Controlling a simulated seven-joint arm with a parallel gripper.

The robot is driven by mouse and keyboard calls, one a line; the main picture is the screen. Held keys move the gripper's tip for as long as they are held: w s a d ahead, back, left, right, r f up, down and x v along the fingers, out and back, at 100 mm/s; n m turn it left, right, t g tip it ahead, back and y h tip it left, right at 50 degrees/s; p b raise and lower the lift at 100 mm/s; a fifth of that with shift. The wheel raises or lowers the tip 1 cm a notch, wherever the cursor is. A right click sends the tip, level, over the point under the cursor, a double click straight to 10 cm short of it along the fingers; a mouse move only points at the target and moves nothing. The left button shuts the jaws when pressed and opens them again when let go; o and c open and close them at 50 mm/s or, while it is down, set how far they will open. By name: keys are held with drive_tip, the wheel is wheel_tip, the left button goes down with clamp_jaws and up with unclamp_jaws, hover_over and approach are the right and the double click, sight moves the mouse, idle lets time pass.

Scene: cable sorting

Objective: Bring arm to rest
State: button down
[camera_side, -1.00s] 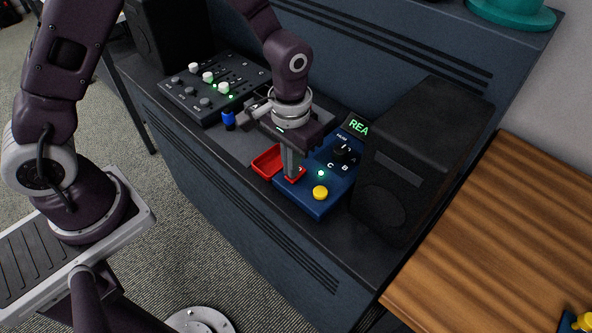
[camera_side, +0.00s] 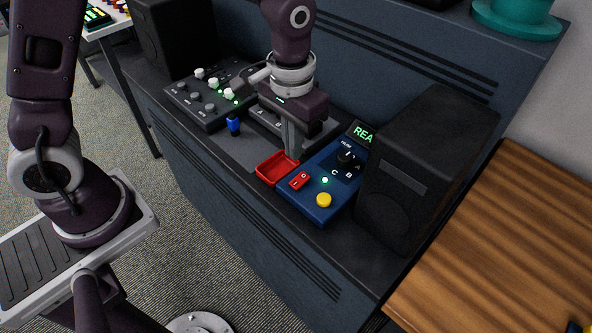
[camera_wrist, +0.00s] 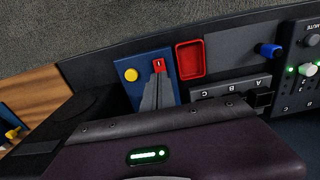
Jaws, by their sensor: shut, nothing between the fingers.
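My gripper (camera_side: 292,146) is shut and empty. In the side view its fingertips hang above the back edge of the red tray (camera_side: 270,178) and the left edge of the blue control box. The blue box (camera_side: 310,204) carries a red rocker switch (camera_side: 299,181), a lit green lamp (camera_side: 325,180), a yellow button (camera_side: 323,200), a black knob and a display showing green letters "REA", the rest cut off by the speaker. In the wrist view the fingers (camera_wrist: 158,72) point up over the blue box, with their tips near the red switch (camera_wrist: 159,66).
A black speaker (camera_side: 425,170) stands right of the blue box. A mixer with sliders (camera_side: 210,95) and a blue plug (camera_side: 233,125) are to the left. A box lettered A, B (camera_side: 262,117) lies behind my gripper. A wooden table (camera_side: 500,240) is at the right.

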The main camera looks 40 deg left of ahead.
drive_tip(key=s+a+r+t, duration=0.1)
drive_tip(key=s+a+r, duration=0.25)
drive_tip(key=r, duration=0.25)
drive_tip(key=s+a+r+t, duration=0.2)
drive_tip(key=s+r, duration=0.2)
drive_tip(key=r, duration=0.3)
drive_tip(key=s+a+r+t, duration=0.2)
drive_tip(key=s+r, duration=0.1)
drive_tip(key=s, duration=0.7)
drive_tip(key=shift+s+a, duration=0.25)
drive_tip(key=shift+a, duration=0.1)
